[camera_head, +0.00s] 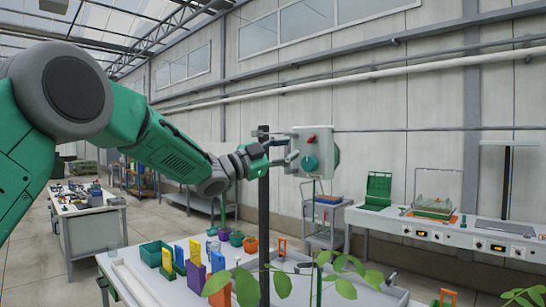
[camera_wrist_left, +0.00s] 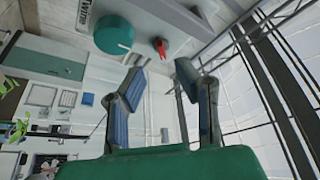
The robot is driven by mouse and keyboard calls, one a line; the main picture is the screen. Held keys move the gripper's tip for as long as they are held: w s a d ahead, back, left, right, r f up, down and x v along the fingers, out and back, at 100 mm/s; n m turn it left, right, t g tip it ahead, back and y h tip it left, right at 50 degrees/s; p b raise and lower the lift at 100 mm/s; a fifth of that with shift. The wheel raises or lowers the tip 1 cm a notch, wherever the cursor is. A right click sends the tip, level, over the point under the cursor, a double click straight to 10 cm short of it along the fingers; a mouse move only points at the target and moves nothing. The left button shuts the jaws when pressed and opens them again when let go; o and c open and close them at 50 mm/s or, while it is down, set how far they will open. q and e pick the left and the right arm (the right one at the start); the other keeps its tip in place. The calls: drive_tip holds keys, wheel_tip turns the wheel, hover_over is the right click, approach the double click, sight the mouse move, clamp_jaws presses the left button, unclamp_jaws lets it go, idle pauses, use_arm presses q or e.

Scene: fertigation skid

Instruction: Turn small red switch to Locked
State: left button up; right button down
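The small red switch (camera_head: 311,139) sits on the front of a pale grey control box (camera_head: 325,134) on a dark post. A larger round teal knob (camera_head: 310,163) is below it on the same face. In the left wrist view the red switch (camera_wrist_left: 161,47) is just beyond the fingertips, beside the teal knob (camera_wrist_left: 113,35). My left gripper (camera_head: 290,149) is open and empty, in front of the box and to the left of the switch. Its two fingers (camera_wrist_left: 160,72) are spread, with the switch past the gap and apart from them. My right gripper is out of both views.
A white table (camera_head: 135,262) below holds coloured blocks and pots. The dark post (camera_head: 264,210) stands close to my left gripper. Green leaves (camera_head: 281,284) rise at the front. A bench (camera_head: 460,233) with a green case (camera_head: 378,190) runs along the right wall.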

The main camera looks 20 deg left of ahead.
use_arm(q)
drive_tip(key=v, duration=0.5)
drive_tip(key=shift+a+f, duration=0.15)
drive_tip(key=shift+a, duration=0.1)
drive_tip(key=shift+d, duration=0.1)
drive_tip(key=s+d+f+n+g+y+b, duration=0.2)
drive_tip(key=f+n+y+b, duration=0.15)
drive_tip(key=f, duration=1.55)
drive_tip(key=s+d+f+n+g+y+b, duration=0.1)
drive_tip(key=s+f+n+y+b, duration=0.3)
drive_tip(key=f, duration=1.5)
drive_tip(key=s+f+n+g+y+b, duration=0.15)
drive_tip(key=s+f, duration=0.35)
drive_tip(key=f, duration=0.6)
drive_tip(key=s+f+n+g+b, duration=0.1)
drive_tip(key=s+f+n+g, duration=0.3)
drive_tip(key=f, duration=0.7)
drive_tip(key=s+f+n+g+y+b, duration=0.1)
drive_tip(key=s+f+g+b, duration=0.1)
drive_tip(key=s+f, duration=0.4)
drive_tip(key=s+f+n+g+y+b, duration=0.1)
drive_tip(key=s+f, duration=0.5)
drive_tip(key=s, duration=1)
drive_tip(key=s+a+f+n+g+y+b, duration=0.1)
drive_tip(key=s+f+g, duration=0.4)
drive_tip(key=s, duration=0.6)
drive_tip(key=shift+s+f+b, duration=0.3)
drive_tip(key=shift+f+b, duration=0.6)
